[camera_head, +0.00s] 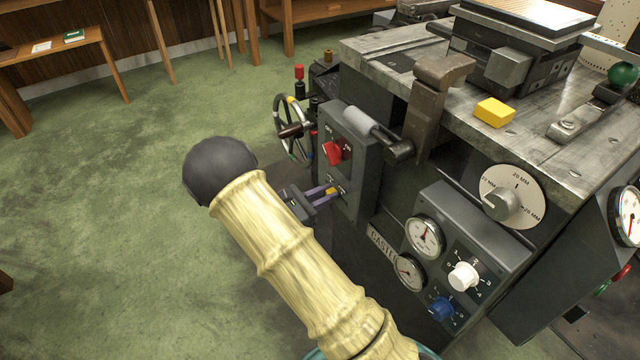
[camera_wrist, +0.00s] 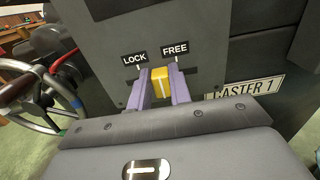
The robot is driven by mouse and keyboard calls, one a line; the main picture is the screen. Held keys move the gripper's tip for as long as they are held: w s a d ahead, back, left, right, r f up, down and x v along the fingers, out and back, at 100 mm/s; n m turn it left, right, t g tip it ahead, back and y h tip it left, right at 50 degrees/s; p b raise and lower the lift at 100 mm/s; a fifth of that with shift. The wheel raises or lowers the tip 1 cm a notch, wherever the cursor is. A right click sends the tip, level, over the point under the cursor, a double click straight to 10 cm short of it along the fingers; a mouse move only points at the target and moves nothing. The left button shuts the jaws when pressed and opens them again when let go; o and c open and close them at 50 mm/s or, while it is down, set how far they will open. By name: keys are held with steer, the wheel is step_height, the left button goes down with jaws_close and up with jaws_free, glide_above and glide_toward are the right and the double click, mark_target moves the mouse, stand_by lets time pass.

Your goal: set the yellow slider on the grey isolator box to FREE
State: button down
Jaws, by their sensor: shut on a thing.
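The yellow slider (camera_wrist: 161,83) sits on the front of the grey isolator box (camera_wrist: 205,30), below the LOCK (camera_wrist: 133,58) and FREE (camera_wrist: 175,49) labels. In the wrist view it shows between the two labels, with its top right end close under FREE. Its exact stop cannot be told. My gripper (camera_wrist: 158,90) is shut on the slider, one purple finger on each side. In the head view, my gripper (camera_head: 324,194) reaches the lower part of the grey isolator box (camera_head: 360,125) from the left, and the yellow slider (camera_head: 331,191) shows only as a small patch.
A red knob (camera_head: 333,152) sits above the slider on the same box. A lever with a grey handle (camera_head: 364,122) juts out beside it. A spoked handwheel (camera_head: 293,130) stands at the left. A gauge panel (camera_head: 465,255) lies to the lower right. Green floor is open at left.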

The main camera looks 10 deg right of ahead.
steer(key=shift+s+d+r+p, duration=0.15)
steer(key=shift+s+p, duration=0.15)
steer(key=shift+s, duration=0.25)
steer(key=shift+s+d+p, duration=0.15)
steer(key=shift+s+p, duration=0.15)
steer(key=shift+s, duration=0.2)
steer(key=shift+s+d+f, duration=0.1)
steer(key=shift+s+f, duration=0.15)
steer(key=shift+s, duration=0.05)
steer(key=c, duration=1.3)
jaws_free()
steer(key=shift+r, duration=0.1)
steer(key=shift+s+a+p, duration=0.1)
steer(key=shift+a+p, duration=0.2)
steer(key=shift+a, duration=0.35)
steer(key=p+v, duration=0.4)
steer(key=v, duration=1.2)
